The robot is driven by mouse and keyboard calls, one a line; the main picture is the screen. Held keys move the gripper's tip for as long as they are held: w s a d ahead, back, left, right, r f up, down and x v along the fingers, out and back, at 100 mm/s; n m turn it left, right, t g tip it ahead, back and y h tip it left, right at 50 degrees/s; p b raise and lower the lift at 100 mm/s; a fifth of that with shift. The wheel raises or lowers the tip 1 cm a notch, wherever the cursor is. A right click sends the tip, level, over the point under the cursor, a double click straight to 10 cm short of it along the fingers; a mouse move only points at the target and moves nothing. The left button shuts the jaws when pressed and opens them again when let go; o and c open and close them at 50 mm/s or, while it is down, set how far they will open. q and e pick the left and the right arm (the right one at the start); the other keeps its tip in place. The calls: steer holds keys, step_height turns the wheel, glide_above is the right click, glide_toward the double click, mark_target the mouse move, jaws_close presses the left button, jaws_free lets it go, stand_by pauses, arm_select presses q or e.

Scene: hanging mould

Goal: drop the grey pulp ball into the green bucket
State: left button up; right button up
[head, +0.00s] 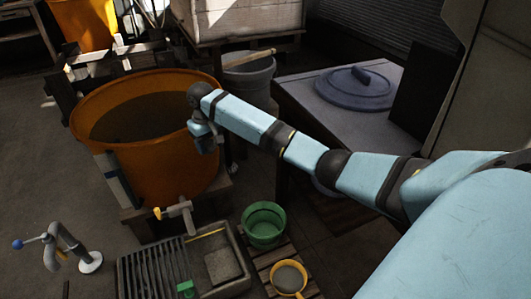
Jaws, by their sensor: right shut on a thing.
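My right gripper (203,143) points down at the right rim of the large orange vat (150,170), up and to the left of the bucket in the picture. It is shut on a small dark grey lump, which I take for the grey pulp ball; the fingers mostly hide it. The gripper is apart from the bucket. My left gripper is out of view.
A trough with a grate (152,268) and a yellow pan (289,278) with grey contents lie near the bucket. A tap sticks out of the vat's front. A grey bucket (249,77) and a table with a blue lid (355,88) stand behind my arm.

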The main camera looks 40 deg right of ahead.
steer(key=w+d+f+b, duration=0.3)
steer(key=d+f, duration=1)
steer(key=f, duration=0.3)
arm_select(q)
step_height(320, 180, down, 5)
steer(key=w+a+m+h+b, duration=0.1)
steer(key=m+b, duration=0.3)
steer(key=b, duration=0.4)
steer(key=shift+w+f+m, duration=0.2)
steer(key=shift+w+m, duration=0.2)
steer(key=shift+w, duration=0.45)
arm_select(e)
steer(key=s+d+f+n, duration=0.1)
steer(key=s+d+f, duration=0.1)
steer(key=f, duration=0.7)
steer(key=s+d+f+n, duration=0.1)
steer(key=s+f, duration=0.3)
steer(key=f, duration=0.5)
steer(key=s+d+f+n, duration=0.1)
steer(key=s+d+f, duration=0.2)
steer(key=f, duration=0.6)
steer(key=shift+s+d+f+n, duration=0.2)
steer(key=shift+s+d+n, duration=0.1)
steer(key=shift+s, duration=0.2)
steer(key=o, duration=1)
steer(key=shift+o, duration=0.2)
